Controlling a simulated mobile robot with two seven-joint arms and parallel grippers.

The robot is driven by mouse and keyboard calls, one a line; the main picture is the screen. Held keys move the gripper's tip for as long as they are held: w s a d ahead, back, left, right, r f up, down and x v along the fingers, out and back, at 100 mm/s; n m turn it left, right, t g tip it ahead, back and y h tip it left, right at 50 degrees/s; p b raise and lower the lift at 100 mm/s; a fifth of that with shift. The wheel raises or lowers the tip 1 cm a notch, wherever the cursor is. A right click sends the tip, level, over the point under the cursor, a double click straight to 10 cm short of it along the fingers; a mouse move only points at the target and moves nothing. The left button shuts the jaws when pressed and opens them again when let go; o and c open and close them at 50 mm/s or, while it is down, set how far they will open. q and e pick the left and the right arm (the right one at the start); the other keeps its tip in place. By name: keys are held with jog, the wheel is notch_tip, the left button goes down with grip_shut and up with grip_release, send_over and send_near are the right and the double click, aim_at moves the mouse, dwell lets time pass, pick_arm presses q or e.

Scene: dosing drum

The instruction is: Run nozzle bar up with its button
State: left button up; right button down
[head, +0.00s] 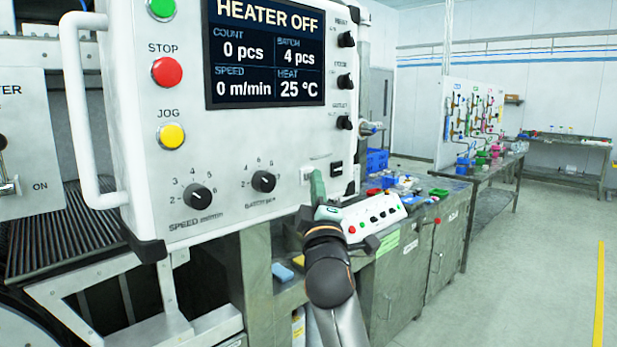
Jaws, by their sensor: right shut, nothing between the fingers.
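My right gripper (318,188) is shut and empty. Its greenish fingers point up at the lower right corner of a white control panel (225,140). The fingertips overlap a small pale fitting there, beside a black switch (336,169); I cannot tell whether they touch. A sloping white button box (372,217) with green, black and red buttons sits just right of the gripper. I cannot tell which button moves the nozzle bar, and I cannot make out the bar itself. My left gripper is not in view.
The panel carries a display (265,52) reading HEATER OFF, a red STOP button (167,71), a yellow JOG button (171,136) and several knobs. A grey cabinet bench (425,255) with small items stands at right. The floor (530,270) beyond is clear.

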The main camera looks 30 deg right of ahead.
jog(key=shift+w+a, duration=0.1)
jog(key=shift+w, duration=0.3)
dwell(0.8)
jog(key=shift+s, duration=0.1)
jog(key=shift+s+d+p, duration=0.2)
jog(key=shift+s+p, duration=0.2)
jog(key=shift+s, duration=0.3)
jog(key=shift+s+d+p, duration=0.2)
jog(key=shift+s+p, duration=0.15)
jog(key=shift+s, duration=0.45)
jog(key=shift+s+d+p, duration=0.25)
jog(key=shift+s+p, duration=0.1)
jog(key=shift+s, duration=0.45)
jog(key=shift+s+d+p, duration=0.2)
jog(key=shift+s+p, duration=0.15)
jog(key=shift+s, duration=0.45)
